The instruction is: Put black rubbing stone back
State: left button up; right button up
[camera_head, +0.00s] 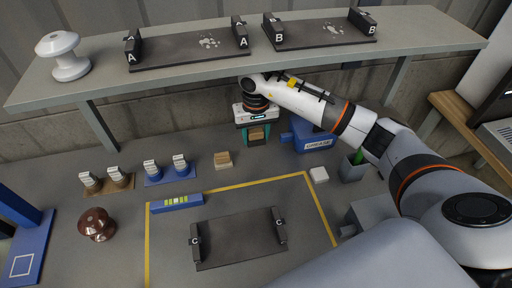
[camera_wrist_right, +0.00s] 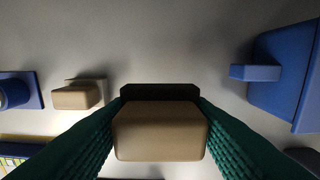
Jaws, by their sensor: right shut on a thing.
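My right gripper (camera_head: 257,136) is shut on a block with a tan handle (camera_wrist_right: 160,132) and a black base (camera_wrist_right: 160,91), the black rubbing stone. In the head view the tan handle (camera_head: 257,132) shows between the green fingers, below the raised shelf's front edge. I cannot tell whether the stone touches the table. A second tan block with a paler base (camera_head: 223,161) stands to its left; it also shows in the right wrist view (camera_wrist_right: 78,95). My left gripper is not in view.
A blue box (camera_head: 314,141) stands close right of the gripper. The shelf (camera_head: 200,86) overhangs behind. Tray C (camera_head: 238,240) lies in front inside yellow lines; a brown insulator (camera_head: 96,225) stands left.

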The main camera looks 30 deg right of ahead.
aim_at(256, 158)
jog(key=f, duration=0.3)
jog(key=f+p, duration=0.1)
jog(key=f, duration=0.2)
jog(key=shift+s+a, duration=0.1)
jog(key=shift+s, duration=0.1)
jog(key=shift+f, duration=0.4)
jog(key=shift+f, duration=0.2)
jog(key=o, duration=1)
jog(key=shift+o, duration=0.2)
